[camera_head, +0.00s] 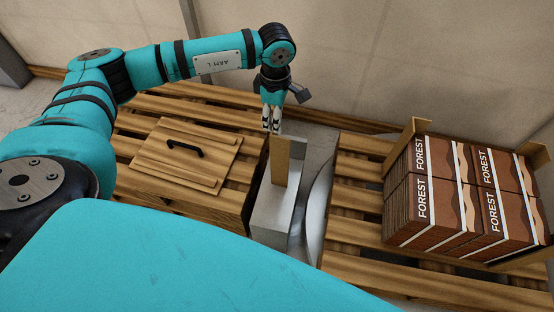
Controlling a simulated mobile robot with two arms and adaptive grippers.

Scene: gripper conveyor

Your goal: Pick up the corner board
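A tan wooden corner board (281,160) stands upright in a grey metal holder (272,215) near the middle of the head view. My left gripper (271,130) points down just behind and to the left of the board's top. Its pale fingers are close together. The fingers are small here, and I cannot tell whether they touch the board or how far they are open. My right gripper is not in view.
Brown FOREST cartons (440,238) are stacked on the right pallet (357,222), with upright corner boards (407,142) at their corners. A wooden panel with a black handle (185,147) lies on the left pallet (130,123). A wall (400,60) stands close behind.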

